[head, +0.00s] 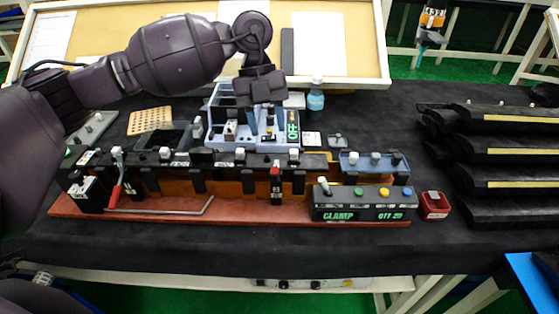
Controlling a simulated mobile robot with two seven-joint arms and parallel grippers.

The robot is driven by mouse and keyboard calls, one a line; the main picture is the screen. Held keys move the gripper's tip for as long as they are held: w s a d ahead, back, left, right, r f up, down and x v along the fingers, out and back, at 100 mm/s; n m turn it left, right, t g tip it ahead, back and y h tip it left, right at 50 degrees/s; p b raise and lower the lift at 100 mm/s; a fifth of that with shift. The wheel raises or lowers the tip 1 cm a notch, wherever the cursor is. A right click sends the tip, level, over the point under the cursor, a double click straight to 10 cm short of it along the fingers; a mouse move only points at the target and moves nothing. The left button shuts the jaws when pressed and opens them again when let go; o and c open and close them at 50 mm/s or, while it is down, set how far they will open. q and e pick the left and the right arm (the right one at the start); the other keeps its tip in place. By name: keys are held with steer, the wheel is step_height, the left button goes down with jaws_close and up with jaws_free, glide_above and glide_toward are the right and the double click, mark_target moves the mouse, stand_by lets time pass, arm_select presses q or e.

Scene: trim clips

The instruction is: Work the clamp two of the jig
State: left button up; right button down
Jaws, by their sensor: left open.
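The jig is a long dark rail with an orange side on a red base (245,212), lying across the dark table. Several white-tipped clamps stand along its back edge. A red-handled lever (116,193) stands at its left end, and a black upright with a red top (276,187) stands at the front, right of middle. I cannot tell which one is clamp two. My left gripper (262,121) points down over the blue tray (222,101) behind the jig, open, apart from the clamps. Its fingertips partly cover the tray's contents.
A control box (362,205) marked CLAMP, with a switch and coloured buttons, stands at the jig's right front. A small red box (434,205) is beside it. Stacked dark trim strips (503,150) fill the right. A blue bottle (316,98) stands behind. The front table strip is clear.

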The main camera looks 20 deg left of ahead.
mark_target(275, 171)
arm_select(q)
steer(key=x, duration=0.9)
steer(key=shift+s+r, duration=0.1)
steer(key=shift+s, duration=0.15)
steer(key=shift+s+d+f, duration=0.15)
steer(key=shift+f, duration=0.5)
arm_select(e)
steer(key=shift+r, duration=0.45)
steer(key=shift+f, duration=0.1)
arm_select(q)
jaws_close()
arm_select(e)
steer(key=shift+s+f, duration=0.35)
steer(key=shift+s, duration=0.15)
